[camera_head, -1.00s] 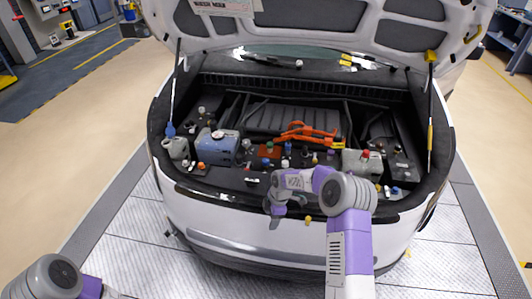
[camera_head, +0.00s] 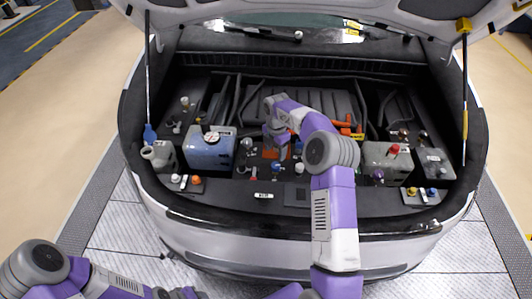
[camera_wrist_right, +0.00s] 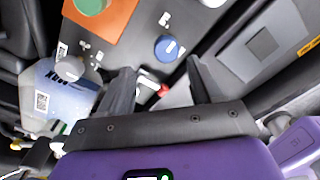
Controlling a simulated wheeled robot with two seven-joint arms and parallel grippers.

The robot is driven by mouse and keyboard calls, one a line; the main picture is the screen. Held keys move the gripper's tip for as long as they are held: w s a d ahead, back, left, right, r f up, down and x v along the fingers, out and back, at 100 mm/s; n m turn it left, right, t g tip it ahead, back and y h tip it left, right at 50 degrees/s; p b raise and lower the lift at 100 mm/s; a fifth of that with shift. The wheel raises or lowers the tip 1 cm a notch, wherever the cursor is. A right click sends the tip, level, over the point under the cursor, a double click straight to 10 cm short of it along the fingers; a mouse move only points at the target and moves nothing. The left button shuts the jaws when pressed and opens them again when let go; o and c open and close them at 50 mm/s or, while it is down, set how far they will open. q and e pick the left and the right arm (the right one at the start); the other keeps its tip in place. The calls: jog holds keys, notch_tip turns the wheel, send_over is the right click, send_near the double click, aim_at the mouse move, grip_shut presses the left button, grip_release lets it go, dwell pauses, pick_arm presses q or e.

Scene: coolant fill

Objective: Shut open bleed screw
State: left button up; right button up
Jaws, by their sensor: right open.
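My right gripper (camera_head: 278,142) is over the middle of the engine bay. In the right wrist view its fingers (camera_wrist_right: 158,72) are open and apart. A small white and red part (camera_wrist_right: 160,89) shows between and beyond the fingers. A round blue knob with a white line (camera_wrist_right: 168,47) lies just past the fingertips. I cannot tell which of these small parts is the bleed screw. An orange block with a green cap (camera_wrist_right: 92,8) is at the top left. My left arm is low at the left in the head view, with its gripper out of sight.
The blue coolant tank (camera_head: 209,152) stands left of my right gripper, and its cap also shows in the wrist view (camera_wrist_right: 69,68). A grey reservoir with a red cap (camera_head: 388,160) is at the right. Several small caps crowd the middle. The raised hood (camera_head: 300,12) hangs above.

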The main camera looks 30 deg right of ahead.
aim_at(276, 165)
jog(key=shift+s+f, duration=0.25)
jog(key=shift+s, duration=0.05)
pick_arm(q)
jog(key=shift+s+f, duration=0.15)
jog(key=shift+s, duration=0.35)
pick_arm(e)
jog(key=shift+s+f, duration=0.15)
jog(key=shift+f, duration=1.45)
jog(key=shift+s+f, duration=0.1)
jog(key=shift+f, duration=1.45)
jog(key=c, duration=1)
jog(key=shift+c, duration=0.2)
